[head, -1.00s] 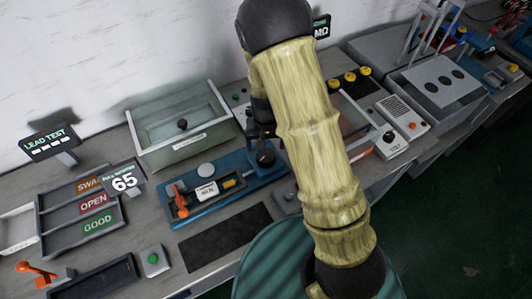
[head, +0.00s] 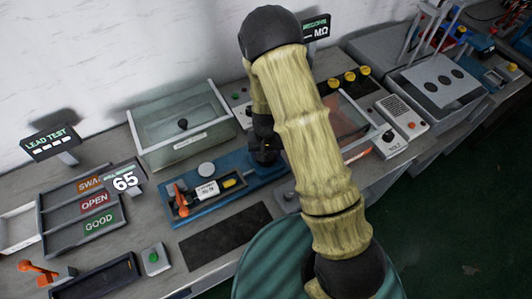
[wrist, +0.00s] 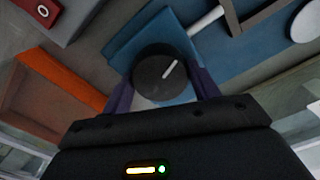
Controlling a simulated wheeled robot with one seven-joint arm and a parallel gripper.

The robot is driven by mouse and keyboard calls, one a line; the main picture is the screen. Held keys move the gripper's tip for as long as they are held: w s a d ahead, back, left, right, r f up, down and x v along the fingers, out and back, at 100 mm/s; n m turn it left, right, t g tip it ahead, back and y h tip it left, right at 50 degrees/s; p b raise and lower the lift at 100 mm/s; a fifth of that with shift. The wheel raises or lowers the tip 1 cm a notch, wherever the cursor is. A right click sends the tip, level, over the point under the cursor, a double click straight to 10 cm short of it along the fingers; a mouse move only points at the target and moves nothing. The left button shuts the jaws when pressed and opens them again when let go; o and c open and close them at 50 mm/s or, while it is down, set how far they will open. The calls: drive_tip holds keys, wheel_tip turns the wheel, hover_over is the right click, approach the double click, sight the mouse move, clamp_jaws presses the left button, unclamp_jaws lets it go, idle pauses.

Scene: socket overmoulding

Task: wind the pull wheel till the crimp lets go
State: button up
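The pull wheel (wrist: 163,78) is a dark round knob with a white line on its top. In the wrist view it sits between the two purple fingers of my gripper (wrist: 165,86), which lie against its sides. In the head view my gripper (head: 264,145) is low over the right part of the blue pull fixture (head: 235,183) and mostly covers the wheel. An orange clamp (head: 179,200), a white label (head: 207,190) and a yellow piece (head: 229,183) are at the fixture's left. The pull display (head: 125,181) reads 65. I cannot make out the crimp.
A lidded glass-sided box (head: 180,125) stands behind the fixture. Sorting trays (head: 83,215) and a green button (head: 153,258) are at left. A grey meter box (head: 402,120) stands at right. A dark mat (head: 222,236) in front is bare.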

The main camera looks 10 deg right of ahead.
drive_tip(key=shift+m, duration=0.3)
drive_tip(key=shift+m+p, duration=0.3)
drive_tip(key=shift+m, duration=2.4)
drive_tip(key=o, duration=0.9)
drive_tip(key=shift+o, duration=0.2)
drive_tip(key=shift+r, duration=0.15)
wheel_tip(320, 180, up, 17)
drive_tip(key=shift+b, duration=0.4)
drive_tip(key=shift+d+r, duration=0.1)
